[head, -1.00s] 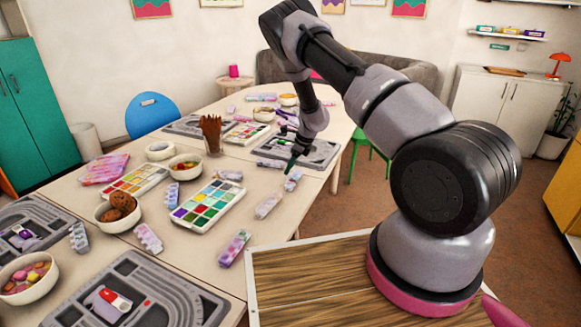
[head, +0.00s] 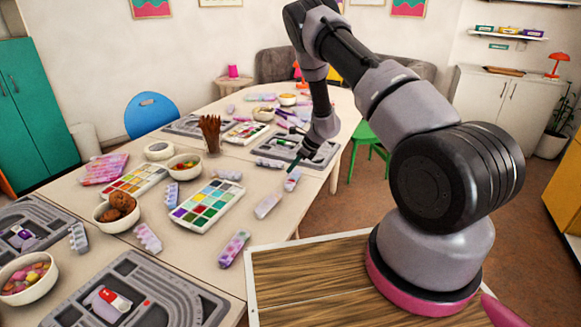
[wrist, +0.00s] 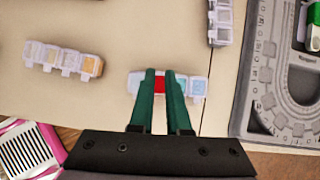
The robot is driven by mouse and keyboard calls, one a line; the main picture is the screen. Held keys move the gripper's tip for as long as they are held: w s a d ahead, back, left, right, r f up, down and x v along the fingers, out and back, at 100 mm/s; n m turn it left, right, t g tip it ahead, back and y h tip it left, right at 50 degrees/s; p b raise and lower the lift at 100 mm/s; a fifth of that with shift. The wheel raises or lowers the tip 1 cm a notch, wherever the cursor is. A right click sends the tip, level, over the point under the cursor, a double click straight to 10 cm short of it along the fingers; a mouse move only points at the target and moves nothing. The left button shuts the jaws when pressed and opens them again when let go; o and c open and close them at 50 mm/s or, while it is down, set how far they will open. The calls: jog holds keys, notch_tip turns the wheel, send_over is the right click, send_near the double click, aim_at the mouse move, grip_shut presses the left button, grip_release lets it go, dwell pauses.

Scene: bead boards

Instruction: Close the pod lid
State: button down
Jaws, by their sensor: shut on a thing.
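A small pod strip (wrist: 197,90) lies on the table in the middle of the wrist view, with a red compartment between my fingers and pale blue ones to the right. In the head view the strip (head: 292,180) lies near the table's right edge. My gripper (wrist: 161,76) has green fingers, which reach down over the strip with a narrow gap around the red part, shut on it. It also shows in the head view (head: 294,165), just above the strip. The fingers hide part of the strip, and I cannot tell how its lids stand.
Another pod strip (wrist: 63,59) with an orange compartment lies to the left. A grey bead board (wrist: 262,125) lies to the right. In the head view a paint palette (head: 207,205) and a bowl of beads (head: 185,167) stand left of my gripper.

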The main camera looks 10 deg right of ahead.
aim_at(288, 176)
jog(key=d+t+y, duration=0.1)
jog(key=s+d+f+y, duration=0.1)
jog(key=y, duration=0.1)
jog(key=shift+t, duration=0.4)
jog(key=shift+s+d+f+t+y, duration=0.15)
jog(key=shift+d+f+t+y, duration=0.2)
jog(key=shift+y, duration=0.25)
jog(key=shift+s+d+f+t+y, duration=0.15)
jog(key=shift+f+t+y, duration=0.1)
jog(key=shift+t+y, duration=0.3)
jog(key=y, duration=0.1)
jog(key=f+t+y, duration=0.1)
jog(key=y, duration=0.1)
jog(key=shift+s+d+f, duration=0.25)
jog(key=shift+s+f, duration=0.05)
jog(key=shift+s+d+f+t+y, duration=0.15)
jog(key=shift+f+t+y, duration=0.4)
jog(key=shift+t+y, duration=0.3)
jog(key=c, duration=0.9)
grip_release()
jog(key=shift+o, duration=0.2)
jog(key=shift+d, duration=0.1)
jog(key=v, duration=1)
jog(key=shift+d, duration=0.25)
